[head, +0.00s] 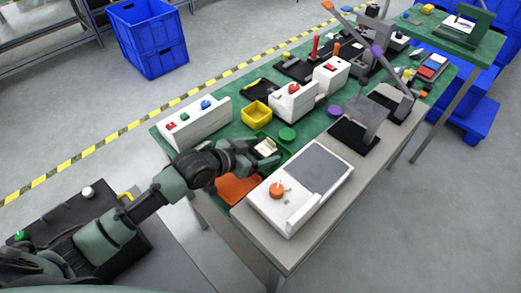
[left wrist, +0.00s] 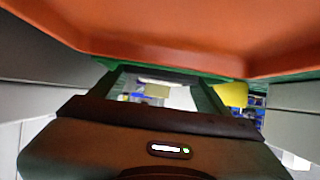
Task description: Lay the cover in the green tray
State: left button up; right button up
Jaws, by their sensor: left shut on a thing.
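My left gripper (head: 262,157) reaches in from the left, low over the near part of the green table. It is shut on a small cream piece (head: 267,147), which I take to be the cover, at its fingertips. The green tray (head: 287,155) shows as a dark green rim around and beyond the fingers. I cannot tell whether the piece touches the tray floor. An orange tray (head: 238,189) lies just below the gripper and fills the top of the left wrist view (left wrist: 170,35). My right gripper is not in view.
A white device with an orange knob (head: 277,190) stands close right of the gripper. A white button box (head: 196,124) stands behind it to the left. Blue crates (head: 150,40) stand on the floor.

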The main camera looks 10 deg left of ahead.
pick_arm(q)
jog(key=shift+f, duration=0.1)
jog(key=o, duration=1.3)
jog(key=shift+c, duration=0.2)
jog(key=v, duration=1.2)
jog(key=shift+r, duration=0.2)
jog(key=shift+w, duration=0.1)
